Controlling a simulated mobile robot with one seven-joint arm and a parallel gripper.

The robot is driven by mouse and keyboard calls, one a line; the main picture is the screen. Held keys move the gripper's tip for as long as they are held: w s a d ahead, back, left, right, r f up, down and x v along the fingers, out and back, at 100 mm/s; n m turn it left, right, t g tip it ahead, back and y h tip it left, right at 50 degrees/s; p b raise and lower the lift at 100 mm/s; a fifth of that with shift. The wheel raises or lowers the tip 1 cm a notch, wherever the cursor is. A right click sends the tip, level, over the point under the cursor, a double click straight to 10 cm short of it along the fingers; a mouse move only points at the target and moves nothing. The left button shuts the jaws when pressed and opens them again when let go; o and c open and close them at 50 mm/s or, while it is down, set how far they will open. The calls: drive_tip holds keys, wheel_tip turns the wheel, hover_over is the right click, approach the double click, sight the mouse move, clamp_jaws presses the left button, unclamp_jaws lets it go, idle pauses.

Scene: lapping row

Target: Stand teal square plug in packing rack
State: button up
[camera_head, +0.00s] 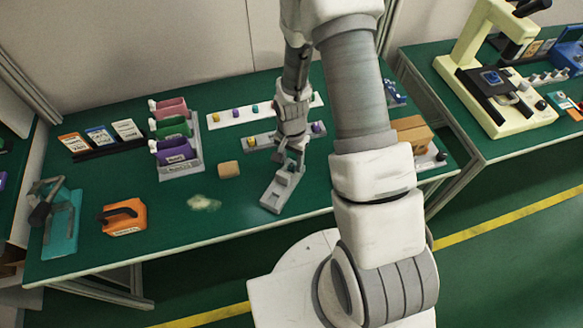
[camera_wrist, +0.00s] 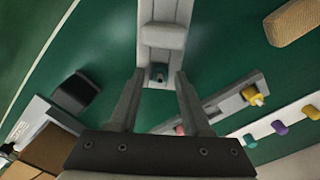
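A small dark teal piece (camera_wrist: 159,74) sits at the end of a grey block fixture (camera_head: 280,192), also in the wrist view (camera_wrist: 163,12). My gripper (camera_head: 291,162) is over that end of the fixture. In the wrist view its fingers (camera_wrist: 158,80) are apart, one on each side of the teal piece, with gaps visible. A white rack (camera_head: 225,118) at the back holds a yellow, a purple and a teal plug (camera_head: 255,108). A grey rack (camera_head: 264,142) in front of it holds yellow, pink and purple plugs. I cannot tell which rack is the packing rack.
A tan block (camera_head: 229,169) lies left of the fixture. A stand with pink, green and purple bins (camera_head: 176,152) is farther left. An orange handled box (camera_head: 125,217) and a teal device (camera_head: 61,225) are at the left. A cardboard box (camera_head: 410,132) is at the right.

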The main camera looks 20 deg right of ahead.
clamp_jaws()
